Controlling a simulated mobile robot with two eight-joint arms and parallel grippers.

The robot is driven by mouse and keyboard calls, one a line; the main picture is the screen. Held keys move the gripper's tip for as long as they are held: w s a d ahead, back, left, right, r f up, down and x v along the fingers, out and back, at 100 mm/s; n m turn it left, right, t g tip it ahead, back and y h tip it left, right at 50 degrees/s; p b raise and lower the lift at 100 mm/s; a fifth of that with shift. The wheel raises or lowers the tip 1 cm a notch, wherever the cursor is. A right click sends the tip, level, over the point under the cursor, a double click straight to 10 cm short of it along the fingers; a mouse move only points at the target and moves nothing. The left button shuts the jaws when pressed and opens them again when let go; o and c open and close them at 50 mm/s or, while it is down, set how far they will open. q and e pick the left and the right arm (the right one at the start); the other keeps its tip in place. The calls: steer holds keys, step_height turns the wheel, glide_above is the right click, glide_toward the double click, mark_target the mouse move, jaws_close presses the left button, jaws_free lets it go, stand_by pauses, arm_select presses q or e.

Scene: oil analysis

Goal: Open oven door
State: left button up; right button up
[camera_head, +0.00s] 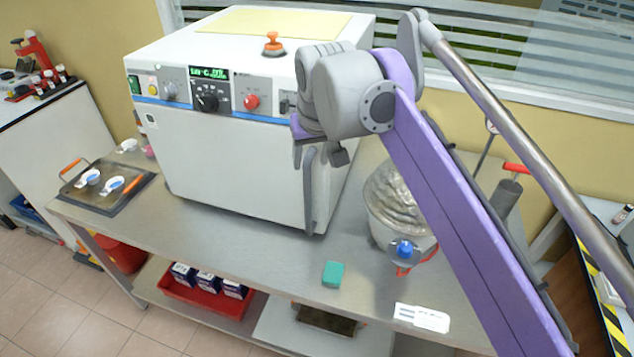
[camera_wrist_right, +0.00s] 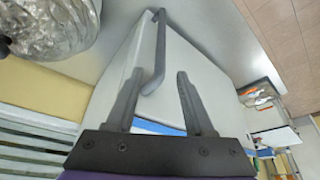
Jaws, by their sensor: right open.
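The white oven (camera_head: 258,42) stands on the metal table. Its front door (camera_head: 225,160) looks closed and has a dark grey upright handle (camera_head: 309,195) along its right edge. My right gripper (camera_head: 320,158) is open at the upper part of this handle. In the right wrist view my open gripper (camera_wrist_right: 156,77) has one finger on each side of the handle's near end, and the handle (camera_wrist_right: 160,45) runs away from between the fingertips. The fingers appear apart from it. My arm hides the oven's right side and part of the control panel. My left gripper is not in view.
A foil-covered round vessel (camera_head: 396,203) stands right of the oven. A green block (camera_head: 333,274) and a white label (camera_head: 422,318) lie on the table (camera_head: 270,255) in front. A tray (camera_head: 107,188) with small scoops lies left. The table before the door is mostly clear.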

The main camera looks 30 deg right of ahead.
mark_target(308, 173)
steer(key=x, duration=0.9)
steer(key=shift+w+f+b, duration=0.1)
steer(key=shift+f+b, duration=0.15)
steer(key=shift+b, duration=0.1)
jaws_close()
stand_by(0.9)
